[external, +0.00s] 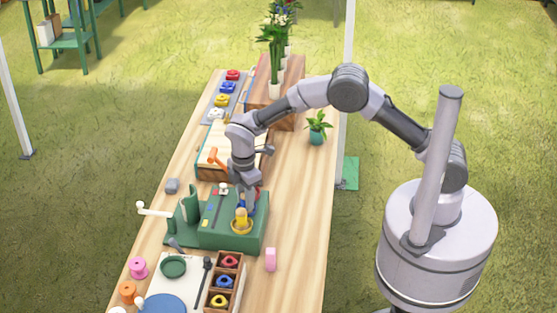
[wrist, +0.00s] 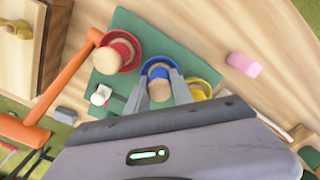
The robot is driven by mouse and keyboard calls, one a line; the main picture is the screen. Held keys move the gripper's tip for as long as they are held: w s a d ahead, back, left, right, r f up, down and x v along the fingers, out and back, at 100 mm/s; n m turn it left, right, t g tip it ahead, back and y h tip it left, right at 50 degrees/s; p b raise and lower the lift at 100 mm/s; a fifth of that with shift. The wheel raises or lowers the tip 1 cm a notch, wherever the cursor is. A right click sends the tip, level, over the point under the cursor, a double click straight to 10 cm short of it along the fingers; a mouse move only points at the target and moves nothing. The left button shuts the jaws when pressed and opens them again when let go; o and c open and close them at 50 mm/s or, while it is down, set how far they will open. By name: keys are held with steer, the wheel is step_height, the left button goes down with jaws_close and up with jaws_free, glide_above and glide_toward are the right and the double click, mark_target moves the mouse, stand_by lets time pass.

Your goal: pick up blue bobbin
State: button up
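A blue bobbin (wrist: 159,73) with a tan wooden end stands in a blue ring on the green box (external: 215,238). My gripper (wrist: 158,80) reaches down over it, with one finger on each side. I cannot tell whether the fingers press on it. In the external view my gripper (external: 249,205) is low over the green box and mostly hides this bobbin. A red-ringed bobbin (wrist: 117,52) and a yellow-ringed one (wrist: 199,90) stand on either side; the yellow one also shows in the external view (external: 241,221).
An orange hammer-like tool (wrist: 62,85) lies nearby. A pink block (external: 270,259) and a wooden tray (external: 239,268) of coloured rings are in front. A potted plant (external: 317,128) stands at right.

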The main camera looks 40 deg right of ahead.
jaws_close()
steer(key=shift+r, duration=0.15)
